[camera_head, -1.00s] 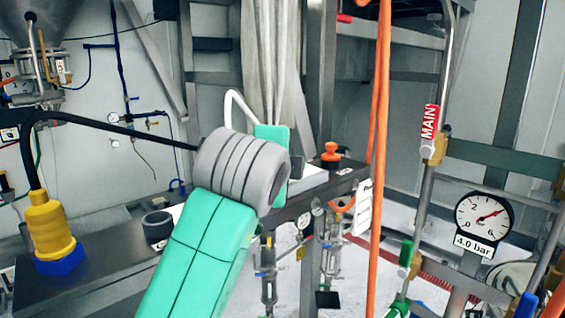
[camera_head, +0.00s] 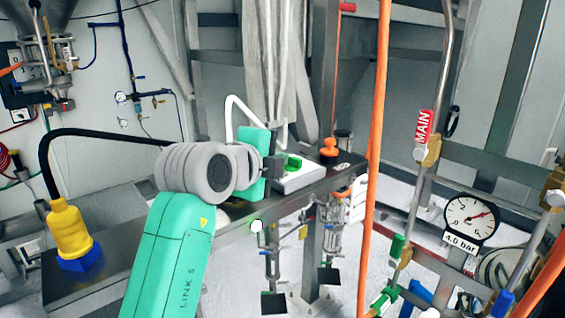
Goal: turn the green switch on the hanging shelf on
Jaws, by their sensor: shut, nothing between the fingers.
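The green switch (camera_head: 293,163) sits on top of a white box (camera_head: 302,177) on the dark hanging shelf (camera_head: 338,175). Its on or off position cannot be told. My gripper (camera_head: 272,168) is a small dark shape at the end of the green and grey arm, just left of the switch. It is shut and empty. It partly covers the left part of the box. Whether it touches the switch or box cannot be told.
An orange knob (camera_head: 329,147) stands on the shelf right of the box. A white looped handle (camera_head: 231,108) rises behind my wrist. An orange vertical pipe (camera_head: 375,160) stands to the right. A yellow-and-blue fitting (camera_head: 70,235) with a black hose is at left.

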